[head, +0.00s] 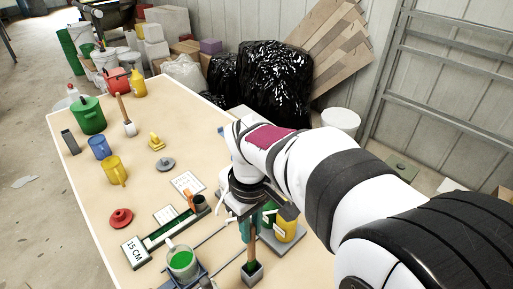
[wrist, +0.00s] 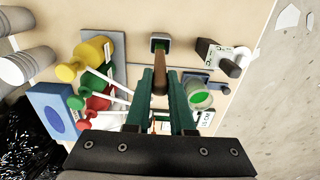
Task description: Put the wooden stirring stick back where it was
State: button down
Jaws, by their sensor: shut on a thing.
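My gripper (head: 249,222) points down over the front right of the table. Its green fingers (wrist: 161,95) are shut on the wooden stirring stick (head: 251,246), which also shows between them in the wrist view (wrist: 159,76). The stick hangs about upright. Its lower end meets a small dark square holder (head: 252,273), which shows at the top in the wrist view (wrist: 159,37). I cannot tell how deep the end sits in it. A clear cup with green liquid (head: 183,263) stands left of the stick; it also shows in the wrist view (wrist: 199,96).
Yellow, red and green knobbed pieces stand on a grey tray (wrist: 117,47) close beside the fingers. Mugs (head: 114,170) and a green pot (head: 88,115) stand farther back.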

jog(key=shift+f, duration=1.85)
jog(key=c, duration=0.8)
grip_release()
jog(key=shift+o, duration=0.2)
notch_tip(320, 180, up, 12)
jog(key=shift+f, duration=0.25)
jog(key=s+d+f+m+y, duration=0.1)
jog(key=s+d+f+m, duration=0.2)
jog(key=s+m, duration=0.4)
jog(key=s+d+f+m, duration=0.4)
jog(key=s+d+m, duration=0.2)
jog(key=s, duration=0.6)
jog(key=shift+s+m+y, duration=0.2)
jog(key=shift+m+y, duration=0.2)
jog(key=shift+m, duration=0.4)
